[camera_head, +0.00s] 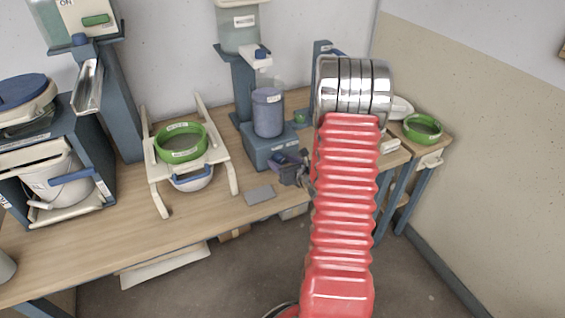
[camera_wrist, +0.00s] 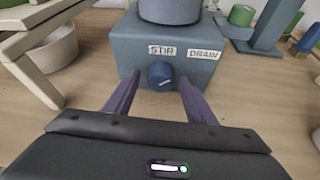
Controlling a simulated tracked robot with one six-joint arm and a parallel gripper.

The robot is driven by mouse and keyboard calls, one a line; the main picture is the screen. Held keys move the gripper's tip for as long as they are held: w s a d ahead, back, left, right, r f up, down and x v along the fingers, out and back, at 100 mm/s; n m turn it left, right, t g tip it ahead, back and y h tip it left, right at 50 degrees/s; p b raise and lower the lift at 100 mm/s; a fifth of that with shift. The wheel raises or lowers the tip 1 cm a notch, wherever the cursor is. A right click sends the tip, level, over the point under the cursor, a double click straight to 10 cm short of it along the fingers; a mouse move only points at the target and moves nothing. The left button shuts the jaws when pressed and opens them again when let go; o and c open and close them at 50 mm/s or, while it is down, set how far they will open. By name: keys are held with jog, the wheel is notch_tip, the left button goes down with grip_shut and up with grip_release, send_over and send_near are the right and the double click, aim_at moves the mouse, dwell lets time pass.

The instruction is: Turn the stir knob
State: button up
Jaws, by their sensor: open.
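The stir knob (camera_wrist: 160,75) is a round dark blue knob with a light mark, on the front of a blue-grey box (camera_wrist: 130,45) under a "STIR" label (camera_wrist: 161,50). In the wrist view my gripper (camera_wrist: 160,98) is open, with one purple finger on each side of the knob's line and the knob beyond and between the tips. I see no clear contact. In the head view the box (camera_head: 258,152) stands on the table with a blue-grey pot (camera_head: 268,115) on top. My gripper (camera_head: 290,170) is in front of the box's right part, and the knob is hidden there.
A "DRAIN" label (camera_wrist: 205,55) is on the box's right side. A white stand (camera_head: 155,170) with a green ring (camera_head: 181,143) over a bowl (camera_head: 195,180) is to the left. A grey plate (camera_head: 260,195) lies on the wooden table (camera_head: 100,235) in front of the box.

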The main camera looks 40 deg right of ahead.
jog(key=shift+c, duration=0.4)
jog(key=c, duration=1)
jog(key=shift+o, duration=0.2)
jog(key=shift+d, duration=0.1)
jog(key=m, duration=0.1)
jog(key=m+y, duration=0.1)
jog(key=m+t+y, duration=0.1)
jog(key=shift+d+f+m, duration=0.2)
jog(key=shift+d+m, duration=0.05)
jog(key=shift+m, duration=0.05)
jog(key=shift+s+d+f+m+t+y, duration=0.1)
jog(key=shift+m+t+y, duration=0.4)
jog(key=shift+m, duration=0.5)
jog(key=shift+d+f+m+t+y, duration=0.1)
jog(key=shift+m+t+y, duration=0.2)
jog(key=shift+m+y, duration=0.5)
jog(key=o, duration=1)
jog(key=shift+a+r, duration=0.1)
jog(key=shift+a, duration=0.05)
